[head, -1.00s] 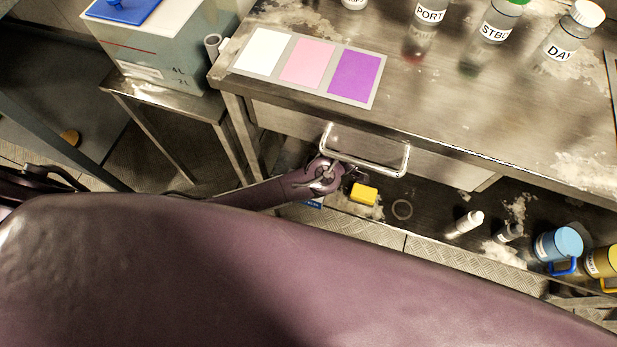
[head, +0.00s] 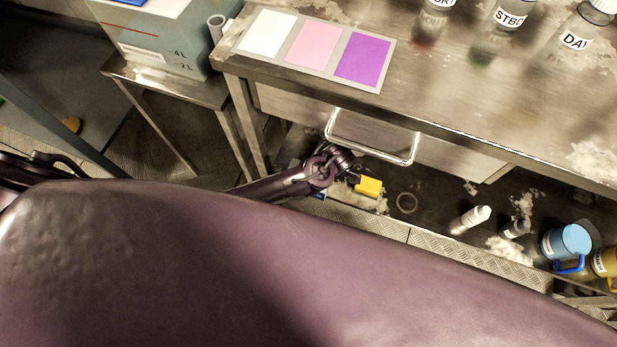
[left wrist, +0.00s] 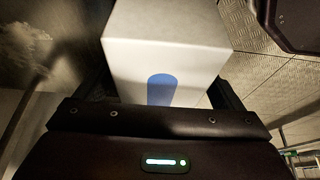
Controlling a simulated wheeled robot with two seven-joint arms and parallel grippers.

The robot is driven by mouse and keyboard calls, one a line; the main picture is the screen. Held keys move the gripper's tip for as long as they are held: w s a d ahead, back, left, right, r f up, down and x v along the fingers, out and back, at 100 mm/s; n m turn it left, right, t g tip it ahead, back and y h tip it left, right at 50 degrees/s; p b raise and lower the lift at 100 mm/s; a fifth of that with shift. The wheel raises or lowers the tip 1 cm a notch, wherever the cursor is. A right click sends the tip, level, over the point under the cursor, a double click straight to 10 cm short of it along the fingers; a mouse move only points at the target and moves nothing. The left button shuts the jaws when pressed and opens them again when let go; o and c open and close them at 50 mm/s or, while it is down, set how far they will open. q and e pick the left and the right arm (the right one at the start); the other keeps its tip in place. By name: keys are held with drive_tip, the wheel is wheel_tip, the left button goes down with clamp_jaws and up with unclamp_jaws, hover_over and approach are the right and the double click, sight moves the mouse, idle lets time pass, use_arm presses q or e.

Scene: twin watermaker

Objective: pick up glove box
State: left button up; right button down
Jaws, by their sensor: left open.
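A white box with a blue rounded mark, which looks like the glove box (left wrist: 165,55), fills the upper middle of the left wrist view. My left gripper (left wrist: 163,88) is open, with its dark fingers on either side of the box. I cannot tell whether they touch it. In the head view my left gripper (head: 338,168) is low under the table edge, by the drawer handle. The box is mostly hidden there by my arm; only a small blue-white bit shows below the wrist. My right gripper is not in view.
The steel table (head: 450,110) with a drawer handle (head: 370,135) overhangs the left wrist. A side stand (head: 170,85) is at left.

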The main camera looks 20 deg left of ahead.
use_arm(q)
drive_tip(key=shift+f, duration=0.2)
idle(0.4)
drive_tip(key=shift+c, duration=0.3)
drive_tip(key=c, duration=1)
drive_tip(key=shift+c, duration=0.5)
drive_tip(key=shift+r, duration=0.1)
